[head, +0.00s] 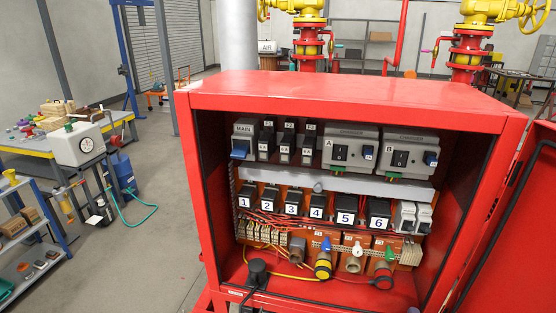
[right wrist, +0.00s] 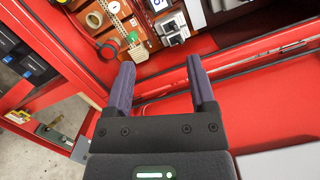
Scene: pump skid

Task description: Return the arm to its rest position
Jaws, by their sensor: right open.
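My right gripper (right wrist: 163,88) shows in the right wrist view with its two dark fingers spread apart and nothing between them. It hangs over the red cabinet's lower edge, near the open door side. The red cabinet (head: 340,90) stands open in the head view, with its door (head: 520,220) swung out to the right. The cabinet wall also shows in the right wrist view (right wrist: 60,60). No gripper shows in the head view, so my left gripper is out of sight.
A yellow-edged workbench (head: 60,155) and a blue shelf (head: 30,240) stand at left. Grey floor (head: 165,200) between them and the cabinet is mostly clear, apart from a green hose.

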